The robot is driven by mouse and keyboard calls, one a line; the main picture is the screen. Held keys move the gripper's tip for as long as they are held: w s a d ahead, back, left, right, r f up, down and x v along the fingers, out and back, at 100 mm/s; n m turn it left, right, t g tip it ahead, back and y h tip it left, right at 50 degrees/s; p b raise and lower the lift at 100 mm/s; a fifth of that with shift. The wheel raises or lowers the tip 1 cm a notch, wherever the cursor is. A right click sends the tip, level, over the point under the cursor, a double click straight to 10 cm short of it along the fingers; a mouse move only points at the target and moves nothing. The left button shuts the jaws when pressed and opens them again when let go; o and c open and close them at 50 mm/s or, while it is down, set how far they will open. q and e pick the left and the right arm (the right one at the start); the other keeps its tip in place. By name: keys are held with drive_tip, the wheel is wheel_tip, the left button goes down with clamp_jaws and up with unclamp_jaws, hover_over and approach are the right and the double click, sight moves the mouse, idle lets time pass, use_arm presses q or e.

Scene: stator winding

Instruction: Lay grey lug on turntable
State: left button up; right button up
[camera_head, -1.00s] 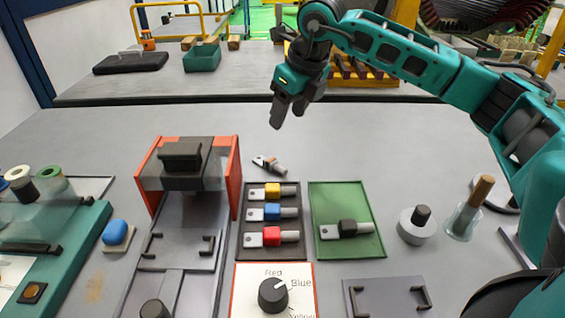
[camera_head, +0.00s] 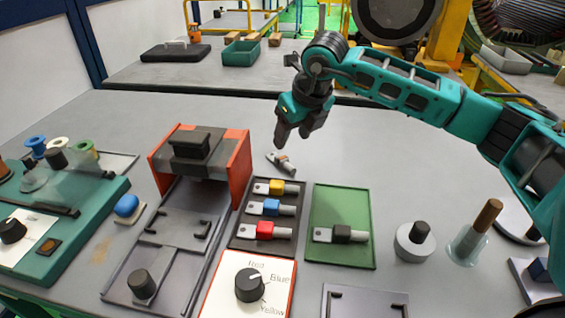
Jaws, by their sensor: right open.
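A small loose lug (camera_head: 280,162), grey metal with a dark band, lies on the bare table behind the dark tray. A second lug with a black collar (camera_head: 341,235) lies in the green tray (camera_head: 328,200). My right gripper (camera_head: 292,138) points down above and just behind the loose lug, apart from it. It is open and holds nothing. A round light-grey disc with a black knob (camera_head: 414,240) stands right of the green tray; I cannot tell whether it is the turntable. My left gripper is not in view.
The dark tray (camera_head: 240,232) holds lugs with yellow, blue and red collars. A red-sided press (camera_head: 240,165) stands left of it. A selector dial (camera_head: 250,284) is in front. A wooden-handled tool (camera_head: 472,235) stands at the right. The table behind the trays is mostly clear.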

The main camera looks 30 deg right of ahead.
sight(282, 157)
drive_tip(key=x, duration=0.7)
drive_tip(key=shift+s+a+f, duration=0.1)
drive_tip(key=shift+a+f, duration=0.1)
drive_tip(key=shift+a, duration=0.1)
drive_tip(key=shift+c, duration=0.2)
clamp_jaws()
